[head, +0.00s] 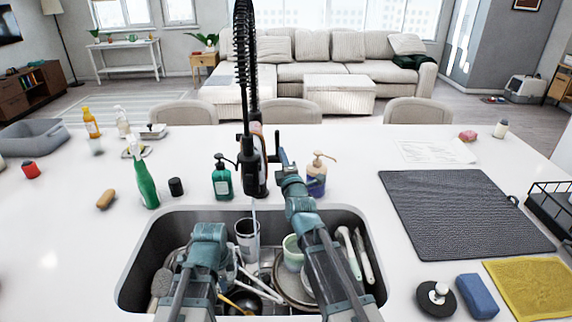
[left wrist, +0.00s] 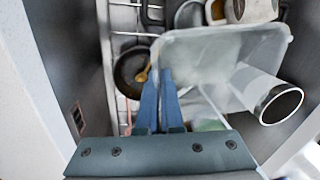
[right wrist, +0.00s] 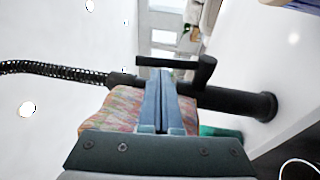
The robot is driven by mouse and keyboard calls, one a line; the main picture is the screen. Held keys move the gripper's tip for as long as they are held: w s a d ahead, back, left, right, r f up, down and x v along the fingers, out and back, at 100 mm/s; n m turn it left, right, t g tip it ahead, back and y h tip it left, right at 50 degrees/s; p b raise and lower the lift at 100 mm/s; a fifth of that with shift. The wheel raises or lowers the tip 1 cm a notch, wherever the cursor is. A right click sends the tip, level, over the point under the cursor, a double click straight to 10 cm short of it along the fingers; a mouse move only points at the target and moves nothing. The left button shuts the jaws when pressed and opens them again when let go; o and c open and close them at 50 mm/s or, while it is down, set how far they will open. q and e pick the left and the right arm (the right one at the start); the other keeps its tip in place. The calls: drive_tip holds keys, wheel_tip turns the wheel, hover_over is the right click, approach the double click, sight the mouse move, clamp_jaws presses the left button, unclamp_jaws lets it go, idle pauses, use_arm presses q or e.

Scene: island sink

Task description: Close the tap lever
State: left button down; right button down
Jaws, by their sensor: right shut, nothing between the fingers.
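The black tap (head: 255,172) stands upright behind the sink, with a spring hose rising from it. In the right wrist view the tap body (right wrist: 240,104) lies sideways, and a dark bar that looks like its lever (right wrist: 172,62) lies across the fingertips. My right gripper (head: 278,150) is shut and empty, just right of the tap's upper body; its fingers (right wrist: 163,72) are close to the bar, but contact is unclear. My left gripper (left wrist: 160,78) is shut and points down over the sink; its fingers are hidden in the head view.
The sink (head: 150,255) holds cups, dishes and utensils. A teal soap bottle (head: 222,178) stands left of the tap and a purple pump bottle (head: 317,178) right of it. A green spray bottle (head: 147,185) is further left. A dark mat (head: 455,215) lies right.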

sight(278, 142)
use_arm(q)
drive_tip(key=shift+r, duration=0.25)
use_arm(e)
drive_tip(key=shift+x, duration=1.75)
use_arm(q)
drive_tip(key=shift+r+p, duration=0.3)
drive_tip(key=shift+p, duration=0.2)
drive_tip(key=shift+s+r, duration=0.15)
drive_tip(key=shift+s, duration=0.05)
use_arm(e)
drive_tip(key=shift+w+r, duration=0.55)
drive_tip(key=shift+w, duration=0.35)
drive_tip(key=shift+r, duration=0.1)
